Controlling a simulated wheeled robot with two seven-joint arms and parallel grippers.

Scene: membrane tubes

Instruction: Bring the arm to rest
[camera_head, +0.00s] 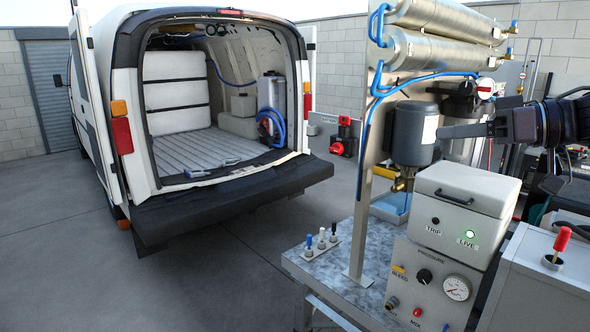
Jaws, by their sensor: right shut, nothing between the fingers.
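My right gripper (445,131) comes in from the right edge at mid-height, its fingers pointing left. It is shut and nothing shows in it. My right arm runs off the right edge. Two silver membrane tubes (421,50) lie across the top of the upright frame, above the gripper. My left gripper is not in view.
A grey control box (463,205) with a lit green light and a panel with a gauge (457,288) stand on the metal bench (340,275). A white cabinet (540,285) with a red-handled tool is at the lower right. An open van (230,110) stands at left; the floor before it is clear.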

